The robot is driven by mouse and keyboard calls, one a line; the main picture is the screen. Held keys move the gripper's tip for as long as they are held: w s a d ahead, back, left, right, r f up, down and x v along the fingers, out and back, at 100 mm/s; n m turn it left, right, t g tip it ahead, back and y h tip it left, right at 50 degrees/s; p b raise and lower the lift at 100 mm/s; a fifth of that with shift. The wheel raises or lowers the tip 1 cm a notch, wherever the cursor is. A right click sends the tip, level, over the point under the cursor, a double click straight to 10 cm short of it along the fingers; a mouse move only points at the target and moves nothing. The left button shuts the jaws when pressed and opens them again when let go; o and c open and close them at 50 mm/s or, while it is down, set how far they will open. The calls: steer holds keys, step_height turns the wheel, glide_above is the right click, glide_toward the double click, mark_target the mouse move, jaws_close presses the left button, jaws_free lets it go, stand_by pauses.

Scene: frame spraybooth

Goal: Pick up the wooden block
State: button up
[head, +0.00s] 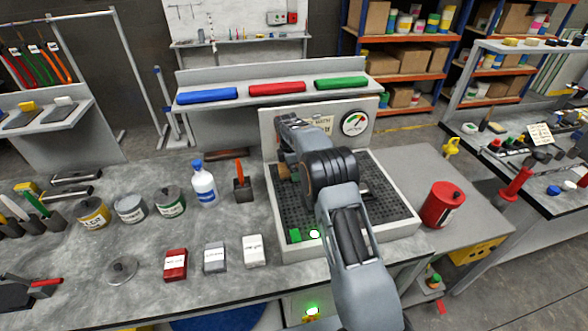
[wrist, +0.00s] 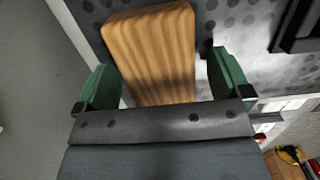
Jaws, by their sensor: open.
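The wooden block (wrist: 150,50) is a tan, striped-grain rectangular piece in the wrist view. My gripper (wrist: 164,72) has green fingers, spread apart on either side of the block's near part. A narrow gap shows between the block and the right finger; the left finger is very close to the block's edge, and I cannot tell whether it touches. The near end of the block is hidden by the gripper body. In the head view my arm covers most of this spot, and the gripper's fingers cannot be made out.
The spray booth tray (head: 401,229) has a pale raised rim and a back panel with a gauge (head: 354,123). A red can (head: 443,205) stands to its right. A white bottle (head: 203,184), several tins and small boxes (head: 254,250) stand to its left.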

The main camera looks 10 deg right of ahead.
steer(key=shift+c, duration=0.4)
steer(key=c, duration=0.9)
steer(key=shift+r, duration=0.15)
steer(key=shift+c, duration=0.2)
steer(key=shift+r, duration=0.6)
steer(key=s+a+r+b, duration=0.2)
steer(key=s+r+b, duration=0.3)
steer(key=s+r, duration=0.6)
steer(key=s, duration=0.2)
steer(key=shift+s+a+r, duration=0.3)
steer(key=shift+s+a, duration=0.05)
steer(key=shift+a, duration=0.05)
